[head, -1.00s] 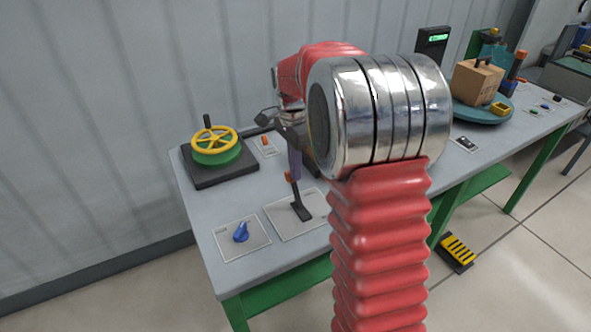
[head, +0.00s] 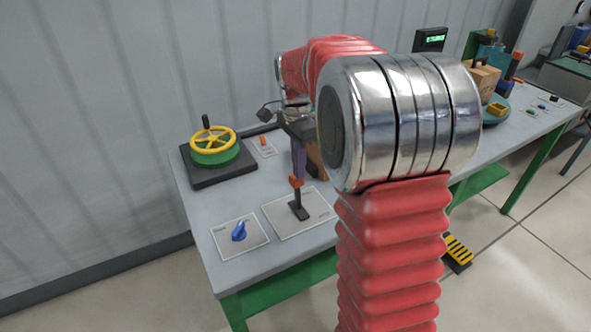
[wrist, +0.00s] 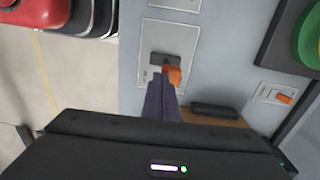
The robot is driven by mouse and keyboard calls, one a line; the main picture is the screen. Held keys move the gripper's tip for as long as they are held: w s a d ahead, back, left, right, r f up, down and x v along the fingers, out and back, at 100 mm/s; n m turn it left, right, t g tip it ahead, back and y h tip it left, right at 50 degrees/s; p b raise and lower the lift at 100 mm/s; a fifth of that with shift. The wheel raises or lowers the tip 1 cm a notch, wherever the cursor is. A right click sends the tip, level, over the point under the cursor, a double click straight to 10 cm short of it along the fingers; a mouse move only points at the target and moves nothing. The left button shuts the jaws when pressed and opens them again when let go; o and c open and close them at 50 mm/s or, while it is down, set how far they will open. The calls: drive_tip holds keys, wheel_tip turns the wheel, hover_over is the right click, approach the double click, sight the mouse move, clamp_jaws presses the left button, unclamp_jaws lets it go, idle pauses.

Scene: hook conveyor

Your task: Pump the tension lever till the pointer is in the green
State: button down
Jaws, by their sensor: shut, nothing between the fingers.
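The tension lever (head: 298,208) is a black stalk with an orange grip (head: 296,182), standing nearly upright on a pale plate on the grey bench. It also shows in the wrist view, its orange grip (wrist: 174,74) beside the fingertips. My gripper (head: 298,172) points down with its purple fingers shut and empty, right at the orange grip. The fingers (wrist: 163,100) seem to touch the grip, but I cannot tell for certain. I see no pointer or green zone in either view; my arm hides part of the bench.
A blue knob (head: 239,231) sits left of the lever. A yellow-and-green handwheel (head: 212,146) and an orange switch (head: 263,141) are behind. A brown block (head: 315,158) stands partly hidden behind my fingers. A lit display (head: 430,40) and a turntable (head: 494,113) are farther right.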

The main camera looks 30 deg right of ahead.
wheel_tip(320, 180, up, 9)
drive_tip(key=w, duration=0.1)
drive_tip(key=shift+w, duration=0.15)
drive_tip(key=shift+f, duration=0.1)
idle(0.7)
